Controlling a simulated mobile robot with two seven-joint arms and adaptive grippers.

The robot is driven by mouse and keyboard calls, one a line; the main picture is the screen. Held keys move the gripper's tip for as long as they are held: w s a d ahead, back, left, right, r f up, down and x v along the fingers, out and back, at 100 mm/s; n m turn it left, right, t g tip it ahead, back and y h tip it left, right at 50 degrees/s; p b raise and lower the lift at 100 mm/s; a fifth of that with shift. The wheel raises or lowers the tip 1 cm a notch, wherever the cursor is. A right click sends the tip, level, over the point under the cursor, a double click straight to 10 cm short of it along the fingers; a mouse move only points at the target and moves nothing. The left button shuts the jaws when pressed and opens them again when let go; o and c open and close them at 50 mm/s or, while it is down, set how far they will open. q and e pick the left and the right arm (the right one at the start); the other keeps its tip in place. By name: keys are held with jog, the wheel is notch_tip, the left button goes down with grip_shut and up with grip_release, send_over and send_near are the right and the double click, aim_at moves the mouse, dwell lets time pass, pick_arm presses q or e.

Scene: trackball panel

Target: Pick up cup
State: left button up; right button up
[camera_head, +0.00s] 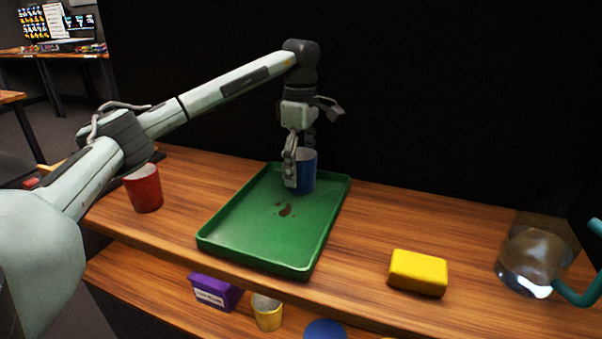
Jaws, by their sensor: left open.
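A blue cup (308,172) stands upright at the far end of the green tray (257,236). My left gripper (298,165) points down at the cup, with one finger in front of its left side. The other finger is partly hidden behind the cup's rim. The gripper is open, and I cannot tell whether it touches the cup. A red cup (143,190) stands on the wooden shelf left of the tray, close to my left arm. My right gripper is not in view.
A yellow sponge (418,271) lies right of the tray on the wooden shelf (375,225). A clear glass jug (532,262) with a teal handle stands at the far right. A purple box (214,291) and a yellow cup (267,312) are on the lower shelf. Brown spots mark the tray.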

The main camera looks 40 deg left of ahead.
pick_arm(q)
jog(key=shift+f, duration=0.3)
jog(key=shift+c, duration=0.5)
jog(key=c, duration=1.2)
jog(key=shift+c, duration=0.3)
jog(key=shift+r, duration=0.15)
